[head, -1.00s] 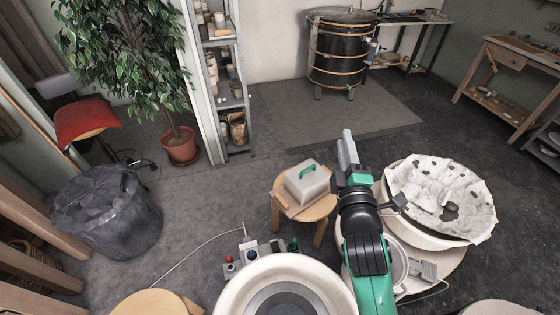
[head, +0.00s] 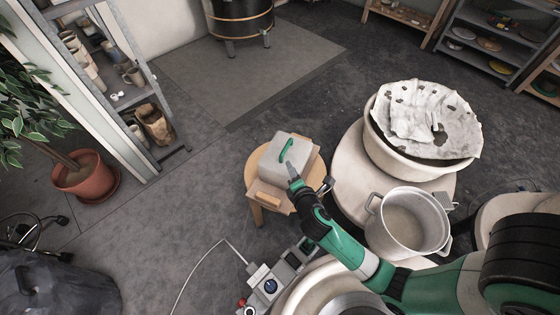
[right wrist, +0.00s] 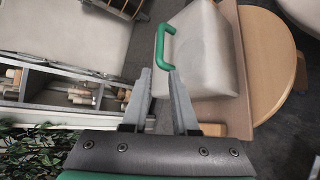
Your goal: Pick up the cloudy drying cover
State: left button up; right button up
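The cloudy drying cover (head: 277,158) is a pale, box-shaped lid with a green handle (head: 286,150) on top. It sits on a board on a round wooden stool, and it shows at the upper middle of the right wrist view (right wrist: 205,50). My right gripper (head: 292,172) is beside the cover, close to the handle. In the right wrist view its two fingers (right wrist: 160,78) are apart, with nothing between them, and the handle (right wrist: 164,45) is just beyond the tips. My left gripper is not in view.
The wooden stool (head: 257,210) bears the cover and board. To its right stand a pale pot (head: 408,225) and a wide basin (head: 385,150) with a stained cloth. A control box (head: 270,287) lies in front. Open floor (head: 200,210) is left of the stool.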

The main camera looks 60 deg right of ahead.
aim_at(284, 150)
jog(key=b+x, duration=0.1)
jog(key=x, duration=0.5)
jog(key=shift+w+d+f, duration=0.1)
jog(key=b+x, duration=0.2)
jog(key=x, duration=0.3)
jog(key=shift+w+d+f, duration=0.2)
jog(key=shift+w+d, duration=0.05)
grip_shut()
dwell(1.1)
